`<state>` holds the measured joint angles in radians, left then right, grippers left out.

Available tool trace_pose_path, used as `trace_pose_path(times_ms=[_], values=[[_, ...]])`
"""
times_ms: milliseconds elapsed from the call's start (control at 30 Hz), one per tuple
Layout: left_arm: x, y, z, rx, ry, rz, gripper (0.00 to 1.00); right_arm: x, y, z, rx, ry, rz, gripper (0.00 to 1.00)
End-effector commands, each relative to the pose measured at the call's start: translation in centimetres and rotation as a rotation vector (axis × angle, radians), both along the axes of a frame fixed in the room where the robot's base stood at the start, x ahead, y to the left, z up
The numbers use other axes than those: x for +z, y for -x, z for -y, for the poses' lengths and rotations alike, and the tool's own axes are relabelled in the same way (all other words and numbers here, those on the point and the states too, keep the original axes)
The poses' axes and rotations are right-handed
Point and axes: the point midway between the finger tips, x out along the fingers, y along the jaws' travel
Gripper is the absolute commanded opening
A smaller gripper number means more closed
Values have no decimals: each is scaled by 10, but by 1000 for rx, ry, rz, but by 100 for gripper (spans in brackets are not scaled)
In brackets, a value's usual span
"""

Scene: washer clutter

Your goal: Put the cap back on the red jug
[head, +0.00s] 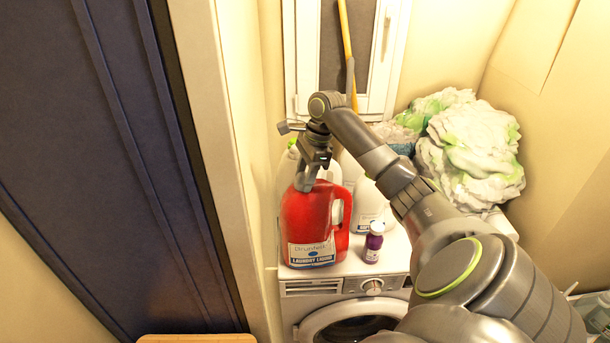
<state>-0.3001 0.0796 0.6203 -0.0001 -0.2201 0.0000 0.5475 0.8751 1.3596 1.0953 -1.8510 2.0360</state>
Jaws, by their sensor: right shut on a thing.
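The red jug (310,225) stands upright at the front left of the washing machine's top, with its handle to the right and a label low on its front. My right gripper (305,184) points down at the jug's top and is shut on the cap. The fingers hide the cap and the jug's mouth, so I cannot tell whether the cap sits on the neck or just above it. My left gripper is not in view.
A small purple bottle (373,243) stands right of the jug on the washing machine (330,290). White bottles (368,205) stand close behind the jug. White-green crumpled bundles (470,150) fill the back right. A wall edge (225,130) is close on the left.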

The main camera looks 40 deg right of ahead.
Motion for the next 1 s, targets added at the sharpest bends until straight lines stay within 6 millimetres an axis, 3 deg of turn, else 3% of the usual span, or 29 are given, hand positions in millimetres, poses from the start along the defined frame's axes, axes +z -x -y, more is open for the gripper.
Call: trace_pose_path(times_ms=[800, 1000], values=[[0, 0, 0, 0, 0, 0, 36, -2, 1, 0, -805, 1, -2, 19], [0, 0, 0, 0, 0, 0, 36, -1, 1, 1, -890, 2, -1, 19]])
